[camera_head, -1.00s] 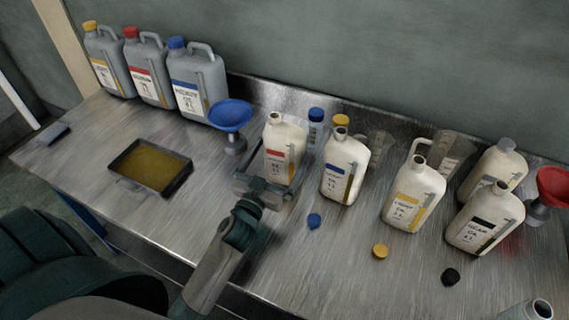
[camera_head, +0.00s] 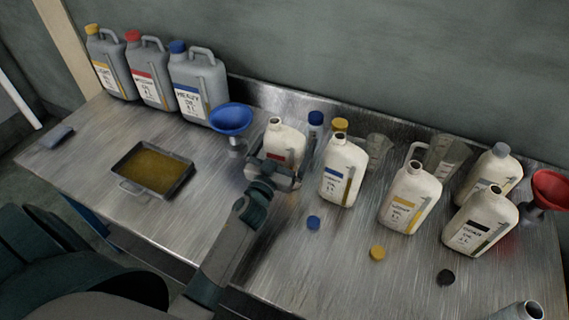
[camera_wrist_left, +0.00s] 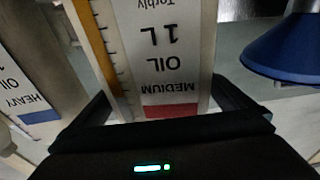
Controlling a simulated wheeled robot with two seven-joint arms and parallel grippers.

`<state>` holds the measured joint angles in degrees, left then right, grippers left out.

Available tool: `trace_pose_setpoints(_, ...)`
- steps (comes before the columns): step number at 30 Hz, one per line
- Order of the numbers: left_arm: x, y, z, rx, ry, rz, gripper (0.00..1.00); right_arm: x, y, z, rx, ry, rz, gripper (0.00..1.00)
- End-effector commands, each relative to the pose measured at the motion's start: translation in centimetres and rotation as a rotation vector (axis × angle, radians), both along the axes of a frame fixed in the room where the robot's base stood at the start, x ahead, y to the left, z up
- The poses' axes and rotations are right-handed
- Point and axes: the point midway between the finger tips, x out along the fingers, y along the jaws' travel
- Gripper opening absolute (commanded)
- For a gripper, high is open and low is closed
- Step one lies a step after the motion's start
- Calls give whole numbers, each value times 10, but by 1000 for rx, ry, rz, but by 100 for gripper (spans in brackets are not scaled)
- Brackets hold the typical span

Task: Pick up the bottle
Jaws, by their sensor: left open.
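A cream bottle with a red label band (camera_head: 285,143) stands upright on the metal table, left of the other cream bottles. In the left wrist view its label reads "MEDIUM OIL 1 L" upside down, and the bottle (camera_wrist_left: 165,60) fills the middle. My left gripper (camera_head: 276,172) is at the bottle's lower front. Its jaws (camera_wrist_left: 168,112) are open, with one finger on each side of the bottle. I cannot tell whether either finger touches it. The bottle's lower part is hidden by the gripper in the head view. My right gripper is not seen.
A blue funnel (camera_head: 230,118) stands close left of the bottle. A heavy oil bottle (camera_head: 343,170) stands close right. More cream bottles (camera_head: 410,195) are further right, with loose caps (camera_head: 377,253) in front. A tray (camera_head: 152,169) lies left; grey jugs (camera_head: 199,85) stand behind.

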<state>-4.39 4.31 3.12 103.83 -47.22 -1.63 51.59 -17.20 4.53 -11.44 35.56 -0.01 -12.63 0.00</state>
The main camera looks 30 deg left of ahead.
Motion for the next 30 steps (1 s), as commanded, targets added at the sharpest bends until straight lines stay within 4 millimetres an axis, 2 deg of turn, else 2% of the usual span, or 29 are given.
trace_pose_setpoints(5, 12, 1, 2, 0, 0, 0, 100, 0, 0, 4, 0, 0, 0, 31)
trace_pose_setpoints(18, 12, 0, 1, -1, 0, -1, 100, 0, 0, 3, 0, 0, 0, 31)
trace_pose_setpoints(19, 12, 0, 1, -1, 1, -1, 98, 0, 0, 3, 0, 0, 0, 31)
trace_pose_setpoints(28, 12, 0, 1, -1, 1, -1, 26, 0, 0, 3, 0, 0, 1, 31)
trace_pose_setpoints(30, 12, 0, 3, -1, -3, -1, 24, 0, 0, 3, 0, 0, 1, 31)
